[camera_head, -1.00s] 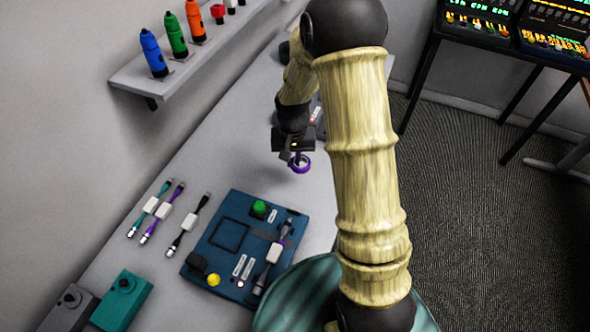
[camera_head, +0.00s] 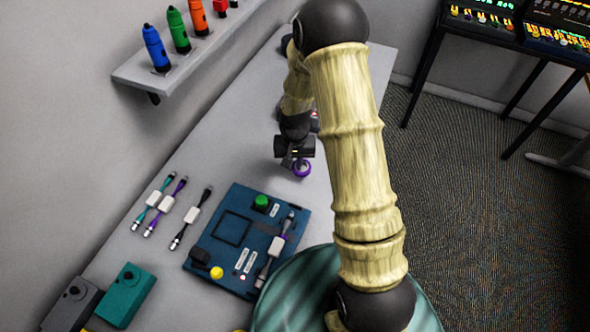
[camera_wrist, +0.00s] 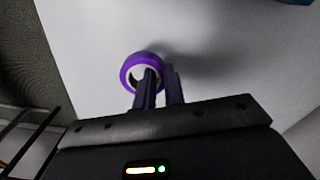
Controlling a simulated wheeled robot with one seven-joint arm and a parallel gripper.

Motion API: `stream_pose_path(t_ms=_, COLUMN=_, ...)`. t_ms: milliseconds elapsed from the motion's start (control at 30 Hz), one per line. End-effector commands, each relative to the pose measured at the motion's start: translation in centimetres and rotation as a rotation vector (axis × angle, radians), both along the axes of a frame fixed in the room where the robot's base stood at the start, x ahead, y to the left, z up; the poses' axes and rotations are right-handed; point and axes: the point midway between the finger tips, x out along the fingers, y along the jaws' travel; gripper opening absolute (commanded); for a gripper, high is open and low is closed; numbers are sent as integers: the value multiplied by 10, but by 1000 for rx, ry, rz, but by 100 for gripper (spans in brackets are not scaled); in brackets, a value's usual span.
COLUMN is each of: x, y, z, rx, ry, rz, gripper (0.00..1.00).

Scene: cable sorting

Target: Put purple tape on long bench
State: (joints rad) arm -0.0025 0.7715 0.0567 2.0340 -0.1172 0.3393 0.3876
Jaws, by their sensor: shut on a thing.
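The purple tape (camera_head: 302,168) is a small ring held at the tips of my gripper (camera_head: 297,160), over the long pale grey bench (camera_head: 165,235). In the wrist view the tape (camera_wrist: 127,75) stands on edge, and my gripper (camera_wrist: 160,80) is shut on its wall, with one finger through the ring. A soft shadow lies on the bench beside it. The gap between tape and bench is hard to judge; it looks small.
A blue panel (camera_head: 205,262) with a green button and a cable lies nearer on the bench. Several cables (camera_head: 190,218) lie left of it. Teal (camera_head: 125,296) and dark boxes (camera_head: 70,305) stand at the near left. A wall shelf (camera_head: 190,50) holds coloured bottles.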

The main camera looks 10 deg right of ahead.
Motion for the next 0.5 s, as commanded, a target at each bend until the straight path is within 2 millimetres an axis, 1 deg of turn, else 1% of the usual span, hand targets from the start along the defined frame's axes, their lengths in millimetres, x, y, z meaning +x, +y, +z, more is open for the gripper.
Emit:
stream_pose_path(t_ms=167, x=0, y=0, z=0, rx=0, ry=0, rz=0, gripper=0)
stream_pose_path(t_ms=267, x=0, y=0, z=-3, rx=-1, ry=2, rz=0, gripper=0)
stream_pose_path(t_ms=500, x=-1, y=0, z=-33, rx=0, ry=3, rz=0, gripper=0)
